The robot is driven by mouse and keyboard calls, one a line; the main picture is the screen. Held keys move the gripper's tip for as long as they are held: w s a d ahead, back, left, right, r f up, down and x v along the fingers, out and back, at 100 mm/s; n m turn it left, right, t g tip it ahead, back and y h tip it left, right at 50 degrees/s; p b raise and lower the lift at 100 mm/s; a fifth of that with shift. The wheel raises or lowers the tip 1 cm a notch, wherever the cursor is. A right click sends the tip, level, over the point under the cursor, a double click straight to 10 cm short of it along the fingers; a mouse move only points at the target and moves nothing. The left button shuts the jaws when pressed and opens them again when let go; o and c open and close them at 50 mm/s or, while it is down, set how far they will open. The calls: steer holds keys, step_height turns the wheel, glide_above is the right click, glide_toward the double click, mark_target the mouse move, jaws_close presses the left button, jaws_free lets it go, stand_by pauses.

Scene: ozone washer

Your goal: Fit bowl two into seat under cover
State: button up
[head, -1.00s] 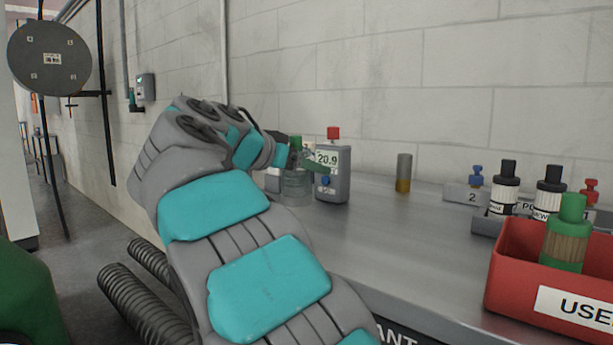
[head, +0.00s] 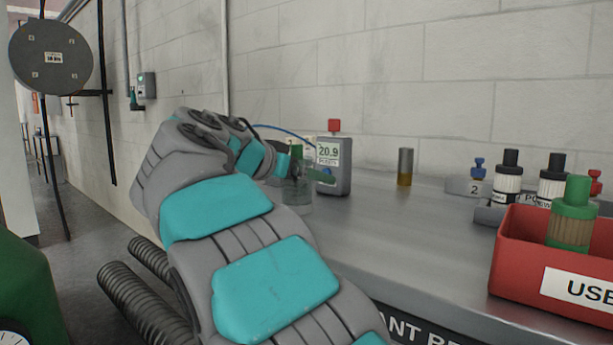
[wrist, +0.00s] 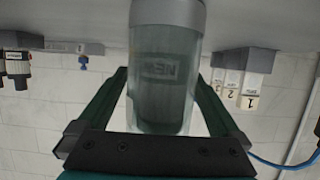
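A clear, faintly green bowl (head: 297,197) is just above or on the bench, left of the grey meter; I cannot tell if it touches the bench. In the wrist view, which is upside down, the bowl (wrist: 165,80) fills the middle, with a grey band at the end nearest the bench. The dark green fingers of my gripper (wrist: 163,85) press in on both its sides, so it looks shut on the bowl. My arm hides part of the gripper in the head view. No seat or cover can be made out for certain.
The grey meter (head: 333,163) reading 20.9 stands close behind the bowl. A small amber-bottomed vial (head: 404,167), black-capped bottles (head: 508,180) and a red bin (head: 515,275) stand to the right. A block with numbered tags (wrist: 242,75) shows in the wrist view. The bench middle is clear.

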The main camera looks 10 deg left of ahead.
steer(key=shift+s+r, duration=0.15)
steer(key=shift+r, duration=0.1)
steer(key=v, duration=1.1)
steer(key=shift+s+a, duration=0.2)
steer(key=shift+s, duration=0.05)
steer(key=shift+r, duration=0.1)
